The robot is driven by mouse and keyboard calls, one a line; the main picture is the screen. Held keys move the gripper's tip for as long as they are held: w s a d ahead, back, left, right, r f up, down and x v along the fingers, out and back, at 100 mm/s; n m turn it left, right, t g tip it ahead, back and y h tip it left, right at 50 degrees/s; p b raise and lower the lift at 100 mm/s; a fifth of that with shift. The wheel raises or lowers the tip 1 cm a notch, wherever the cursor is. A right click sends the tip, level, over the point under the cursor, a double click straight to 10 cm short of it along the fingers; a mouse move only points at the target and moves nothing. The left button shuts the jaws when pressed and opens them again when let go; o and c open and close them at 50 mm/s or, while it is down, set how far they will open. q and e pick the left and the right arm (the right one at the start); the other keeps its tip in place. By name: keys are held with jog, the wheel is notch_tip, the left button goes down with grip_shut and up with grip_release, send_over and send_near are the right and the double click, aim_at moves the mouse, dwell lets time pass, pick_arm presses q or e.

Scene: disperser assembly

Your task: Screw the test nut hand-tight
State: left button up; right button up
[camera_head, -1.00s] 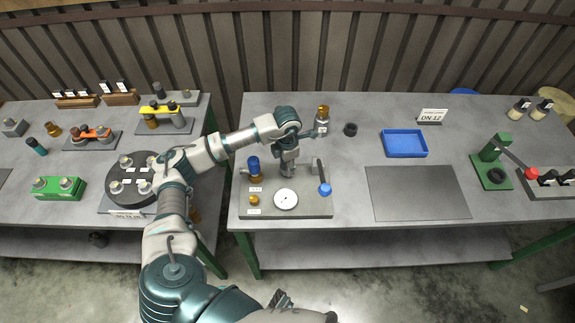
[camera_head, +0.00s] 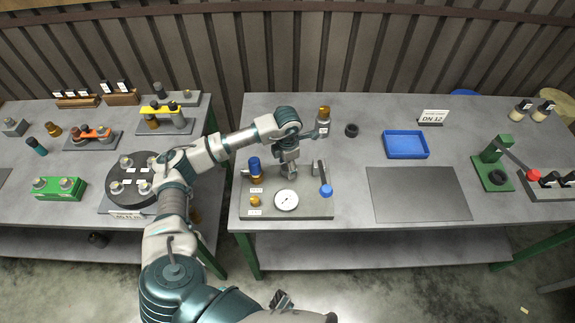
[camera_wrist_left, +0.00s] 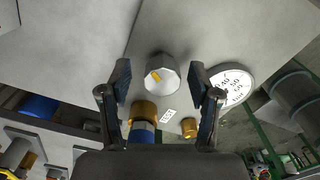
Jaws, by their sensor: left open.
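A grey hexagonal nut (camera_wrist_left: 162,75) with a yellow mark on its face shows in the left wrist view, between and beyond my fingertips. My left gripper (camera_wrist_left: 160,80) is open, one finger on each side of it, with visible gaps. In the head view my left gripper (camera_head: 289,170) points down over the grey test plate (camera_head: 312,207) and hides the nut. How high the fingertips are above the nut I cannot tell. A dark part at the bottom edge of the head view looks like my right gripper (camera_head: 281,300), with its jaws unclear.
The plate carries a blue-topped brass fitting (camera_head: 254,167), a small brass part (camera_head: 254,201), a white dial (camera_head: 286,200) and a blue-knobbed lever (camera_head: 325,190). A brass-and-grey fitting (camera_head: 323,122) and black ring (camera_head: 351,130) stand behind. A blue tray (camera_head: 405,144) lies right.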

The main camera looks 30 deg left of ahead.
pick_arm(q)
notch_tip(320, 180, up, 12)
dwell(0.4)
jog(key=shift+f, duration=0.15)
